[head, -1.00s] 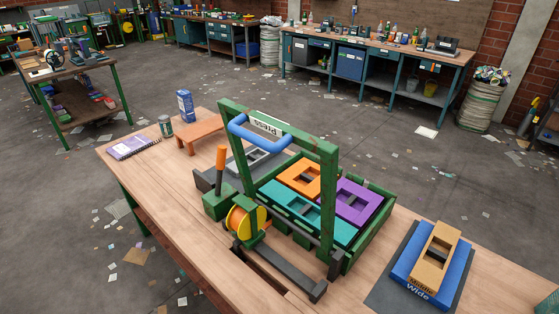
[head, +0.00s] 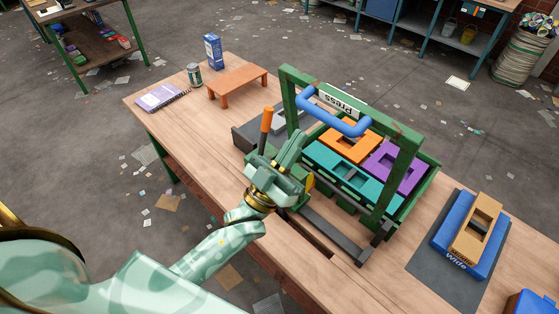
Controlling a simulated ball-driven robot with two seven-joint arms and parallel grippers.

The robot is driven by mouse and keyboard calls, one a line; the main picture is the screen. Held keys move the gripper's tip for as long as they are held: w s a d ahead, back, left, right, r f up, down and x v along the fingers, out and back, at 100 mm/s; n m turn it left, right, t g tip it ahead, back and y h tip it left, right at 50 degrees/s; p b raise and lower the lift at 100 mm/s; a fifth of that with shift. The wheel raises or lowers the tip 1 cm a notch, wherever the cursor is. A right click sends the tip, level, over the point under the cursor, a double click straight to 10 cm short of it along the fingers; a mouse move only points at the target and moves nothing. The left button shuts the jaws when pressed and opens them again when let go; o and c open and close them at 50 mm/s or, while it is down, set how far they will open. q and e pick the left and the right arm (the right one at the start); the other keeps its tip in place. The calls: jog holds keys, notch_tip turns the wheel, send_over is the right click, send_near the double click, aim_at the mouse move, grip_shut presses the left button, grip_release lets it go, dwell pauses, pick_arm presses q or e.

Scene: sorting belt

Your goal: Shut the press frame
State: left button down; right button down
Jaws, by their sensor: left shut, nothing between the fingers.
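The green press frame (head: 406,158) stands upright on the wooden table, with a white "Press" label (head: 339,103) and a blue handle bar (head: 333,111) near its top. Behind it is a green tray (head: 428,185) holding orange (head: 350,144), purple (head: 392,168) and teal (head: 335,172) blocks. My left gripper (head: 290,152) is shut and empty, in front of the frame's left side and below the blue handle, apart from the handle. It hides most of the yellow wheel and part of the green box with the orange lever (head: 266,131). My right gripper is not in view.
A blue block marked "Wide" with a tan block (head: 475,228) on it lies on a dark mat (head: 424,262) at right. A small orange stand (head: 238,83), a can (head: 194,74), a blue carton (head: 213,50) and a purple notebook (head: 161,97) are at the back left.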

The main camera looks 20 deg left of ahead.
pick_arm(q)
jog(key=w, duration=0.1)
jog(key=w+d, duration=0.1)
jog(key=w, duration=0.2)
jog(key=shift+d+r, duration=0.15)
jog(key=shift+d, duration=0.15)
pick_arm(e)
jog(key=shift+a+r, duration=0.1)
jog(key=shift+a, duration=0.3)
pick_arm(q)
jog(key=shift+w, duration=0.1)
